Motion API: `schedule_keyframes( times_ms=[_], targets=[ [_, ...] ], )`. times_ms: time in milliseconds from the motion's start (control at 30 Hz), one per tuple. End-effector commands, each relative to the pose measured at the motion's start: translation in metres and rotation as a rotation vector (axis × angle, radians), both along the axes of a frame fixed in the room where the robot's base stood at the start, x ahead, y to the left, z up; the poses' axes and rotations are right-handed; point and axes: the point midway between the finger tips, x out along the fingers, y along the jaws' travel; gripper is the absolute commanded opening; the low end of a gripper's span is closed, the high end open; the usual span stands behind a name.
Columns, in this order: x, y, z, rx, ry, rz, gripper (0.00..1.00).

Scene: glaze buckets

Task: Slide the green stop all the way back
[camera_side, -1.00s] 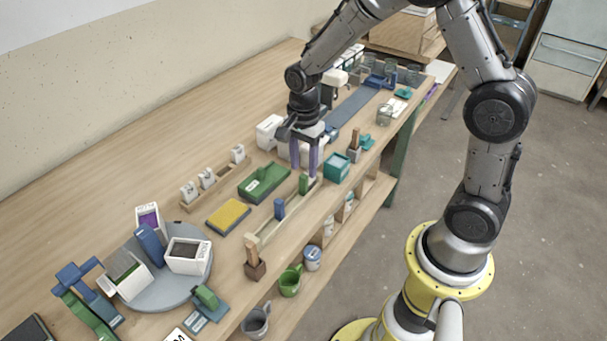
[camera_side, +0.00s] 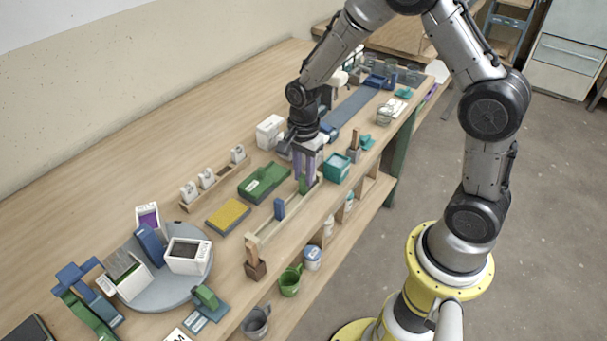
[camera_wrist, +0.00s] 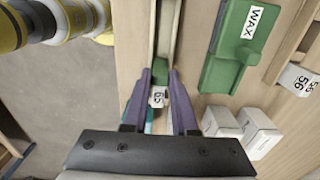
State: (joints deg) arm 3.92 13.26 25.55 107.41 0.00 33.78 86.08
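The green stop (camera_side: 302,186) is a small upright block in the long narrow wooden channel (camera_side: 262,236), near its far end. In the wrist view the green stop (camera_wrist: 160,71) shows between the two fingertips. My gripper (camera_side: 306,181) points down over the channel. Its purple fingers, also in the wrist view (camera_wrist: 160,76), sit on both sides of the stop, close against it, and look shut on it. The fingers hide part of the stop in the side view. A blue block (camera_side: 279,209) stands in the same channel, nearer the front.
A green WAX block (camera_side: 263,182) and a yellow-topped pad (camera_side: 229,215) lie left of the channel. A teal box (camera_side: 337,168) stands to its right. White boxes (camera_side: 270,131) are behind.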

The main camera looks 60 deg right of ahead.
Motion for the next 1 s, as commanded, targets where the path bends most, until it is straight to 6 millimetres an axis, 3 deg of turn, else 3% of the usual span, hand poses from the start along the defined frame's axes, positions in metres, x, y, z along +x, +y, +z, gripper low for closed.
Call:
schedule_keyframes(
  times_ms=[267, 1000],
  targets=[
    [0.0, 0.004, 0.0, 0.0, 0.0, 0.001, 0.0],
    [0.0, 0.046, 0.0, 0.0, -0.001, 0.001, 0.0]
  ],
)
